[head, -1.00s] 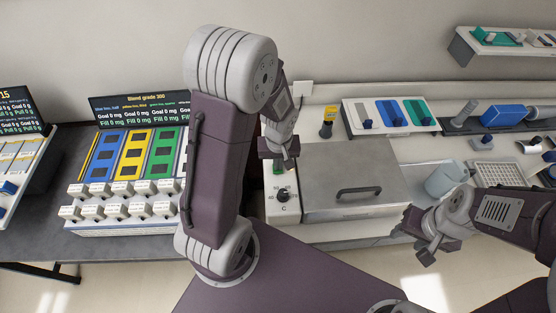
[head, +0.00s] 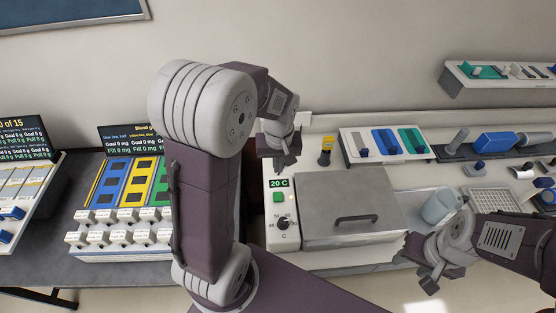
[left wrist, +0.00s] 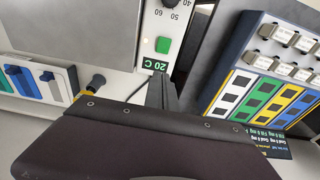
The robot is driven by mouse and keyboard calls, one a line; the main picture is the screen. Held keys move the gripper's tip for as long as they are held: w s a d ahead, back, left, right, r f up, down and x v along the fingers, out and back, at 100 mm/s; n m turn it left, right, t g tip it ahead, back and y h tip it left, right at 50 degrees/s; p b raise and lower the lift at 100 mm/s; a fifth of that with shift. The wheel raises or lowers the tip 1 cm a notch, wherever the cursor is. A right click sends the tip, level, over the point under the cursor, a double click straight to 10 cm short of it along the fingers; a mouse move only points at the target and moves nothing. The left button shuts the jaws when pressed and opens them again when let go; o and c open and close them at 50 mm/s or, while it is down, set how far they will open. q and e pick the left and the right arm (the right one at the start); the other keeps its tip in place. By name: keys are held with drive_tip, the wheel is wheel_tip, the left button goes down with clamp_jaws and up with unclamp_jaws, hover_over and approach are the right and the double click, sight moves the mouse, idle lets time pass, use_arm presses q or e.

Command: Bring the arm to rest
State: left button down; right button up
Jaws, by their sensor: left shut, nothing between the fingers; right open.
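My left arm rises in the middle of the head view. Its gripper (head: 281,160) points down just above the left side of the water bath (head: 350,205), near the 20 C display (head: 278,183). The gripper is shut and empty. In the left wrist view the fingers (left wrist: 162,92) are together beside the display and green button (left wrist: 163,45). My right gripper (head: 430,272) is open and empty, in front of the bath's right front corner. The bath's metal lid is closed.
A dispenser with blue, yellow and green columns (head: 125,190) stands on the dark table at left. Behind the bath are a yellow-topped bottle (head: 326,150) and a tray with coloured sliders (head: 385,142). A pale jug (head: 440,205) stands right of the bath. A shelf (head: 500,76) hangs upper right.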

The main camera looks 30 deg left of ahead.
use_arm(q)
drive_tip(key=shift+r, duration=0.85)
drive_tip(key=shift+w, duration=0.1)
